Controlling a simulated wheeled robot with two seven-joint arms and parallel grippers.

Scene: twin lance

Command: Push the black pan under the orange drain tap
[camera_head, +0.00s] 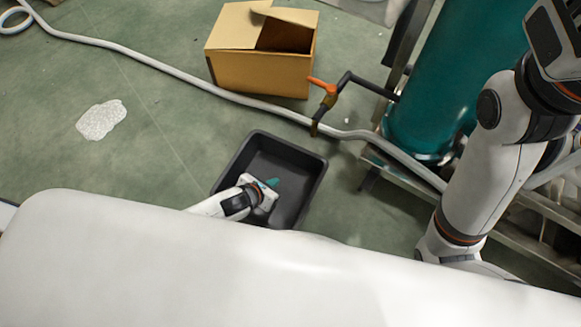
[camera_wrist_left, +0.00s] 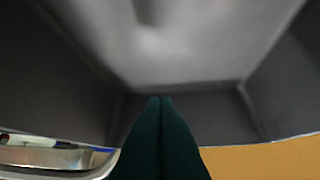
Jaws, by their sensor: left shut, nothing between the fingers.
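The black pan (camera_head: 309,172) lies on the green floor, a square open tray with raised walls. My left gripper (camera_head: 274,183) is over the pan's inside, shut and empty. In the left wrist view its teal fingertips (camera_wrist_left: 160,100) are together and point toward the pan's far wall (camera_wrist_left: 205,118); I cannot tell whether they touch it. The orange-handled drain tap (camera_head: 322,86) is on a black pipe, up and to the right of the pan, with its spout (camera_head: 315,128) just beyond the pan's upper right corner. My right arm shows at the right, but its fingertips do not.
A grey hose (camera_head: 225,94) runs across the floor between the pan and a cardboard box (camera_head: 262,72). A teal tank (camera_head: 440,80) stands on a metal frame (camera_head: 400,172) at the right. A pale patch (camera_head: 101,119) lies on the floor at left, with clear floor around it.

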